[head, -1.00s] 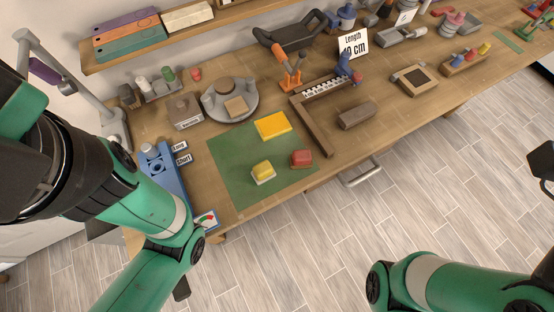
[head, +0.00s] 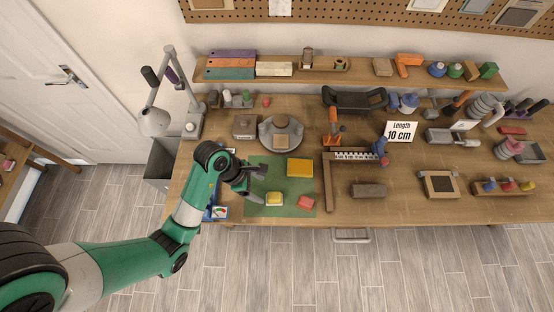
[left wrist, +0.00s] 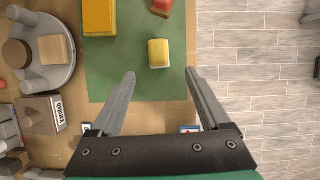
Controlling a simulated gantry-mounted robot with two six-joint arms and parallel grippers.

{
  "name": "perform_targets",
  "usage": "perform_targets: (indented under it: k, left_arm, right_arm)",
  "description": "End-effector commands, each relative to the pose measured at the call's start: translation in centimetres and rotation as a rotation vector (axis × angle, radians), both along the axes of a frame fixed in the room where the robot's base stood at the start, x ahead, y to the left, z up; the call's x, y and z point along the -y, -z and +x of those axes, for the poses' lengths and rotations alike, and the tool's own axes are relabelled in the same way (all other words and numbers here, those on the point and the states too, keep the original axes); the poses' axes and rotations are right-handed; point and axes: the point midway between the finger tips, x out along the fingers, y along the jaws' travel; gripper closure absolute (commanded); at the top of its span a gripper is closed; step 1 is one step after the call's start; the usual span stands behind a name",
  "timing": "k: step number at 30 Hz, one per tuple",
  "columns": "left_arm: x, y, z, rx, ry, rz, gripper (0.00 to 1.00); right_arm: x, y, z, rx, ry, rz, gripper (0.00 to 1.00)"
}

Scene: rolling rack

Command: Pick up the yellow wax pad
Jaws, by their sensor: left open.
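A small yellow pad (head: 274,198) with a pale base lies on the green mat (head: 255,208); I take it as the yellow wax pad. It also shows in the left wrist view (left wrist: 159,53), just beyond the fingertips and between their lines. My left gripper (head: 259,184) is open and empty, over the mat's left part. In the left wrist view its fingers (left wrist: 160,75) stand wide apart. A red pad (head: 306,202) lies right of the yellow one, and a larger flat yellow block (head: 300,168) lies behind. My right gripper is not in view.
A round grey holder (head: 281,133) and a labelled box (head: 245,126) stand behind the mat. A corner-shaped ruler frame (head: 328,185) lies to the right, with a brown block (head: 369,190) beyond. The table's front edge runs close to the mat.

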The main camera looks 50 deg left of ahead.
Motion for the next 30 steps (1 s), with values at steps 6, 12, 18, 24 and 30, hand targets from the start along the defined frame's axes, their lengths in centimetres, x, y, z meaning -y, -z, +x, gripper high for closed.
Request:
perform_targets:
  k: [6,12,18,24,30]
  left_arm:
    - [0.9,3.3,1.0,-0.004,0.003,-0.004,0.2]
    - [1.5,5.8,2.0,0.001,0.003,0.0,0.2]
    - [1.6,6.4,2.3,0.002,0.003,0.0,0.2]
    - [2.3,9.2,3.5,0.0,0.004,-0.002,0.2]
    - [2.6,10.6,4.0,0.002,0.002,-0.001,0.2]
  right_arm:
    - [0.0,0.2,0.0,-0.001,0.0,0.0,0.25]
    - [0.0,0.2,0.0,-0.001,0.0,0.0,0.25]
    - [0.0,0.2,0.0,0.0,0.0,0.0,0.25]
    - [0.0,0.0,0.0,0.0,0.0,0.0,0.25]
    - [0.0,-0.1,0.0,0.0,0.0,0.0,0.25]
